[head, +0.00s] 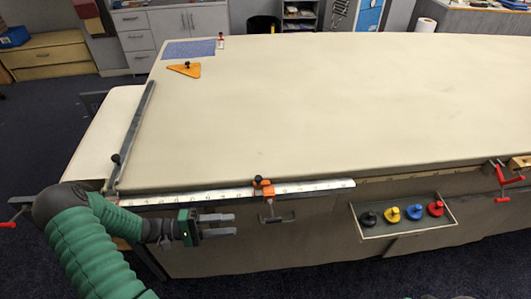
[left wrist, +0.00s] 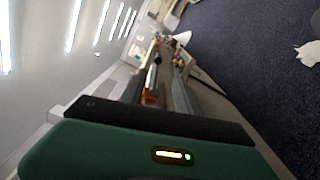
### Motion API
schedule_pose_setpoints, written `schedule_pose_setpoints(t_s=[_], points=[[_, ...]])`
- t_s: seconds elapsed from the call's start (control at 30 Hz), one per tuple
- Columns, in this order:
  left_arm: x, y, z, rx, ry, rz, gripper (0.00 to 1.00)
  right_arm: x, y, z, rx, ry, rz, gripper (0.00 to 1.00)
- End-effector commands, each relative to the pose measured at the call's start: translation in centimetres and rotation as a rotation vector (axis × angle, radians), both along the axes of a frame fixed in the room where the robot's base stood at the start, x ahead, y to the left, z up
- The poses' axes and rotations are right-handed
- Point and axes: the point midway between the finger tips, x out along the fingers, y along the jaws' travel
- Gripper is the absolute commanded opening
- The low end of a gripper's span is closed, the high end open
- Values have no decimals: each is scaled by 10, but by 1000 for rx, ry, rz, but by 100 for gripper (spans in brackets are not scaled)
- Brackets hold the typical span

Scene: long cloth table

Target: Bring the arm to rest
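My left arm, in green ribbed sleeving, comes in from the lower left of the head view. My left gripper (head: 235,225) points right, just in front of the table's near edge. Its two grey fingers are apart with a gap between them, and nothing shows in the gap. My right arm and right gripper are in neither view.
The long cloth table (head: 300,105) is mostly bare. A steel rule (head: 215,195) runs along its near edge, with an orange clamp (head: 263,186) right of my gripper. A tray (head: 368,234) with several coloured knobs hangs in front. An orange triangle (head: 186,69) lies at the far left.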

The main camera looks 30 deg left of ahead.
Motion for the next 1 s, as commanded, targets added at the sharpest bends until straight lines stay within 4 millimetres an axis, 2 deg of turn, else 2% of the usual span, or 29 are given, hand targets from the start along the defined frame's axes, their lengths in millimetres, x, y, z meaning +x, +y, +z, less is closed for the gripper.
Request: schedule_pose_setpoints(t_s=[0.07,0.17,0.27,0.3,0.4,0.43,0.5,0.63,0.77,1.0], points=[[-1,-5,0,13,16,-24,38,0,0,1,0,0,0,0],[-8,-37,-2,112,128,-167,38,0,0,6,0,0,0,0],[-35,-80,-10,360,323,-406,38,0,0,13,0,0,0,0],[-49,-91,-13,501,398,-494,38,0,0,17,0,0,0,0],[-72,-97,-10,883,494,-631,38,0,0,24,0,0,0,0],[-74,-96,-6,1000,494,-649,38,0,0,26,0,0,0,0],[-70,-94,9,1249,445,-650,38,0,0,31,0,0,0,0],[-49,-102,43,1543,250,-572,38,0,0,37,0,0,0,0],[-34,-115,63,1640,105,-505,38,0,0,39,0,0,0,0],[-31,-117,66,1651,80,-493,38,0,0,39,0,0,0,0]])
